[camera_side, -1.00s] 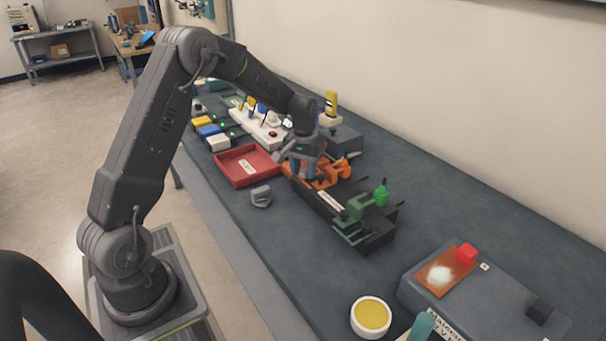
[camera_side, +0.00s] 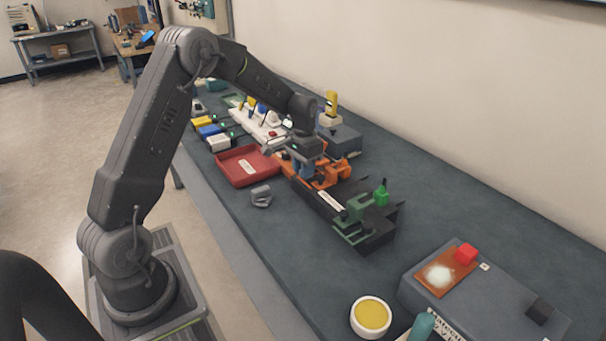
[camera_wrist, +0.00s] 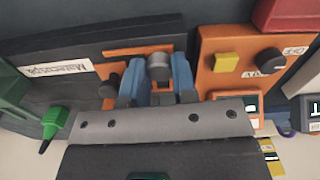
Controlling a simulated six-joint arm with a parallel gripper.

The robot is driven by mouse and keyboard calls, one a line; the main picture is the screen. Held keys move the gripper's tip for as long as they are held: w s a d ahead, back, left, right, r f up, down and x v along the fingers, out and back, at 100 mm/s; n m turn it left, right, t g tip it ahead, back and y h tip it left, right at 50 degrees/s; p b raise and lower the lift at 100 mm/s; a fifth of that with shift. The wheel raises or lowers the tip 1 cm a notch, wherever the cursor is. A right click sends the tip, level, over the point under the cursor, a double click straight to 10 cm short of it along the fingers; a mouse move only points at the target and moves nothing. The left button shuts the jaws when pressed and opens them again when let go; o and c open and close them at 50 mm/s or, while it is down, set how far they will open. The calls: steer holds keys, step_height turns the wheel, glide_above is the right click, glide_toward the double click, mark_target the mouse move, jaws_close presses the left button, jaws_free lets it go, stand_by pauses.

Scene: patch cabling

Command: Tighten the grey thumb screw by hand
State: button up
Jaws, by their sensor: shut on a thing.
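My gripper (camera_wrist: 160,82) is low over the orange fixture, with its two blue fingers on either side of the grey thumb screw (camera_wrist: 159,66). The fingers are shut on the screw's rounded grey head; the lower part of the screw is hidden. In the side view my gripper (camera_side: 303,170) points down at the orange fixture (camera_side: 330,176) on the dark rail, and the screw is hidden there.
The green fixture (camera_side: 352,219) with a bright green plug (camera_side: 381,194) sits at the rail's near end. A red tray (camera_side: 233,174) and a grey piece (camera_side: 261,196) lie to the left. An orange panel (camera_wrist: 218,82) with a yellow button is close on the right.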

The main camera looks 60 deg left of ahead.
steer(key=m, duration=0.5)
stand_by(0.4)
steer(key=m, duration=0.5)
steer(key=m, duration=0.5)
stand_by(0.4)
steer(key=m, duration=0.5)
